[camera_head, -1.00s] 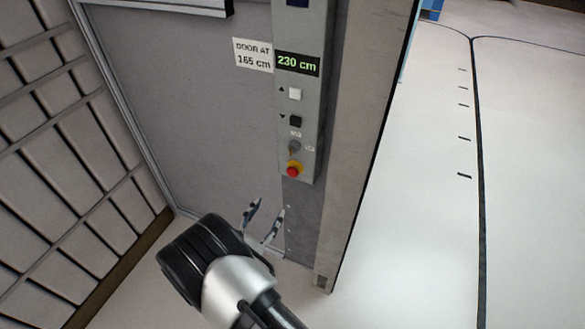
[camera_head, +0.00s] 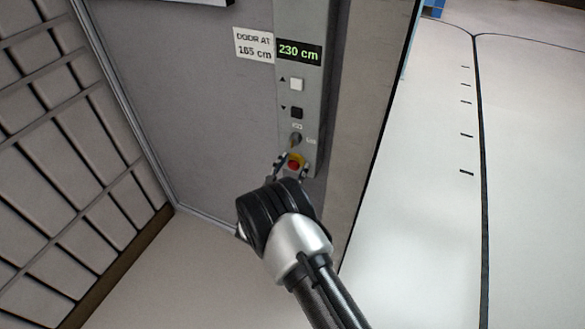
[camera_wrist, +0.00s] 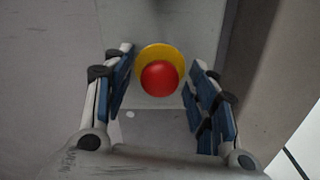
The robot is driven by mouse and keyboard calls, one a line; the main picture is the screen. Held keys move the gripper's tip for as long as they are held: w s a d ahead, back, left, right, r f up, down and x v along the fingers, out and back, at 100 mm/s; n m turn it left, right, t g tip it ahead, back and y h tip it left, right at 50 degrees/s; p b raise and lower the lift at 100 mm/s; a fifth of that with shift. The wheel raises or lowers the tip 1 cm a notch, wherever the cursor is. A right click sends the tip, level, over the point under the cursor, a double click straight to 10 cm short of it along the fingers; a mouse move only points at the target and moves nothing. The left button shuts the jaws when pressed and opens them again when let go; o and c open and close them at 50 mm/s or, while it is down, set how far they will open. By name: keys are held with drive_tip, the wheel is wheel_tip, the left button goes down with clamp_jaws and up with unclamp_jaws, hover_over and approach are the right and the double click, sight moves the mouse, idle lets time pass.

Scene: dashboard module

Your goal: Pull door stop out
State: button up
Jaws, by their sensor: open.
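The door stop is a red mushroom button (camera_head: 294,165) on a yellow collar, low on the grey control panel (camera_head: 312,70). In the wrist view the red button (camera_wrist: 160,78) shows whole, in front of its yellow collar (camera_wrist: 160,54). My gripper (camera_head: 291,168) is open at the button, one finger on each side. In the wrist view my gripper (camera_wrist: 160,85) has its blue-padded fingers left and right of the button, with gaps showing on both sides. I see no finger touching it.
Above the button are a key switch (camera_head: 295,139), a black down button (camera_head: 296,113), a white up button (camera_head: 296,84) and a display (camera_head: 299,52) reading 230 cm. A sign (camera_head: 254,46) reads "DOOR AT 165 cm".

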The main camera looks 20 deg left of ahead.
drive_tip(key=shift+w, duration=0.15)
drive_tip(key=shift+c, duration=0.2)
clamp_jaws()
idle(0.5)
